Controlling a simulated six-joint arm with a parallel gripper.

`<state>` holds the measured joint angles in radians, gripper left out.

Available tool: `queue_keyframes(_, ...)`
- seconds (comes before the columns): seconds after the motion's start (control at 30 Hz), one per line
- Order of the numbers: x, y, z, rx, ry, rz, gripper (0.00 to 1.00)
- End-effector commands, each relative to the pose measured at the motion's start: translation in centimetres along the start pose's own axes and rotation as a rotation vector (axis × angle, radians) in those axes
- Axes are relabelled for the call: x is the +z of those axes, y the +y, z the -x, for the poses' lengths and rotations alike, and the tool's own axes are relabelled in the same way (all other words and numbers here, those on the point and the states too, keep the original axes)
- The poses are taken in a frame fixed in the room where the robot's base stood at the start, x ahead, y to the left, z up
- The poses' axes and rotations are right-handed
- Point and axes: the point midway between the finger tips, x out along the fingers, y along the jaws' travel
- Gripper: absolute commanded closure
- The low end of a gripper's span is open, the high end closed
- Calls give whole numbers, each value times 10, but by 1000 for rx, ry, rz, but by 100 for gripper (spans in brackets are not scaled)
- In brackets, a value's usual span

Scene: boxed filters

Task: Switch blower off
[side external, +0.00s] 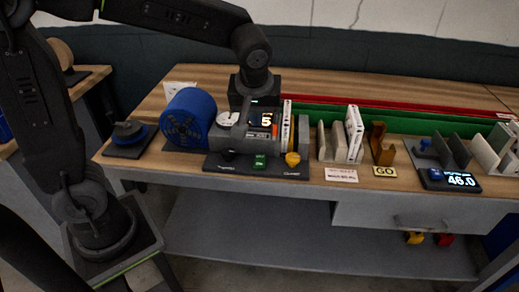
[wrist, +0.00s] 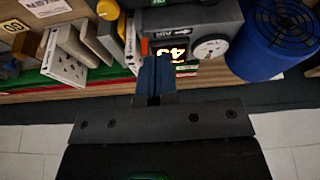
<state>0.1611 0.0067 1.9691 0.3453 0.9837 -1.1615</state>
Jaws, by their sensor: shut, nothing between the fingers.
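The blower has a blue round fan housing (side external: 188,120) joined to a grey control box (side external: 236,138) with a white dial and a lit number display (side external: 266,119). An orange part (side external: 275,130) is on the box's right end. In the wrist view, the blue housing (wrist: 275,45) is at upper right, with the dial (wrist: 210,47), display (wrist: 180,53) and orange part (wrist: 144,46) to its left. My gripper (wrist: 154,64) is shut and empty, its fingertips close to the box by the orange part and display. The side view hides the fingertips behind the box; I cannot tell whether they touch.
A dark panel with a green button (side external: 260,161) and yellow knob (side external: 293,159) lies in front of the box. White boxed filters (side external: 354,134), a wooden holder (side external: 381,144) and a scale reading 46.0 (side external: 449,180) stand to the right. A dark round item (side external: 129,134) is at left.

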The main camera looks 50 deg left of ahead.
Motion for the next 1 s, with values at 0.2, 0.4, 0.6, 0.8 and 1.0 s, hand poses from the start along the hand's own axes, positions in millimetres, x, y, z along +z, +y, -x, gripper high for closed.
queue_keyframes(0.2, 0, 0, 0, 2, 9, -54, 100)
queue_keyframes(0.4, 0, 0, 0, 2, 8, -51, 100)
queue_keyframes(0.6, 0, 0, -12, -1, 7, -50, 100)
queue_keyframes(0.8, 0, 0, -50, -3, 4, -48, 100)
queue_keyframes(1.0, 0, 0, -91, -3, 5, -49, 100)
